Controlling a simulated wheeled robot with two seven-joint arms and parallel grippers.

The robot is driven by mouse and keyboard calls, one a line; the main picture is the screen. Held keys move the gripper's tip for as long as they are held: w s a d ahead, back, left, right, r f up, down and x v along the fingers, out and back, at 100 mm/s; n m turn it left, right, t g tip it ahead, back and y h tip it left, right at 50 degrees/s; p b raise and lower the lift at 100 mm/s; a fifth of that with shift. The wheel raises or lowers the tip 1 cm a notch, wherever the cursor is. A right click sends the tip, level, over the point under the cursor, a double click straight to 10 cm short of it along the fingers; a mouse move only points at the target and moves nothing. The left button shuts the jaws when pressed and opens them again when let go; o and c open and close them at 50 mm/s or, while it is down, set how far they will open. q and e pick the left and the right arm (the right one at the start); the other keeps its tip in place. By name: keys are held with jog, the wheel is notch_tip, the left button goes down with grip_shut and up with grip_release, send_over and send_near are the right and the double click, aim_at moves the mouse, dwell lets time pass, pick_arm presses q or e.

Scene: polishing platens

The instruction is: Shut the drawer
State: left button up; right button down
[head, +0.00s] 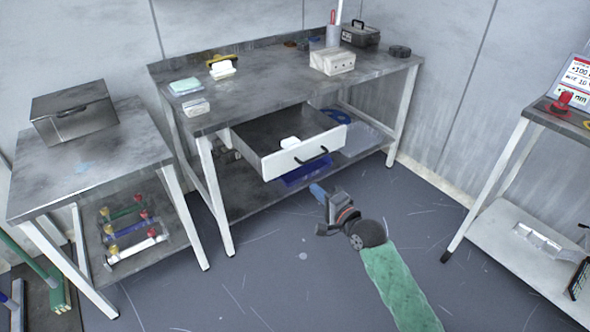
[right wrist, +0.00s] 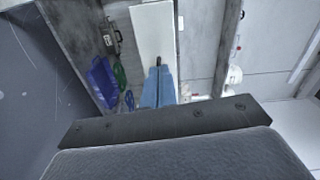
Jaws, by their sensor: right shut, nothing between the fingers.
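The drawer (head: 292,159) under the workbench stands pulled out, its white front facing me with a black bar handle (head: 311,158). A small white item (head: 290,142) shows at its front. My right gripper (head: 317,189), with blue fingers, is shut and empty. In the head view it appears just below the drawer front, apart from the handle. In the right wrist view the blue fingers (right wrist: 158,88) point at the white drawer front (right wrist: 152,30), and the dark handle (right wrist: 158,61) shows just past their tips. Any contact cannot be told. My left gripper is not in view.
The workbench (head: 262,82) carries a box, a black case and small items. A blue bin (head: 306,174) sits on its lower shelf under the drawer. A side table (head: 100,152) with a dark box stands left, another table (head: 535,112) right. The floor between is clear.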

jog(key=m, duration=0.1)
send_near(284, 159)
jog(key=x, duration=0.6)
jog(key=shift+w+a+f+b, duration=0.1)
jog(key=shift+w+a+b, duration=0.1)
jog(key=shift+b, duration=0.2)
jog(key=shift+w+a, duration=0.1)
jog(key=shift+w, duration=0.05)
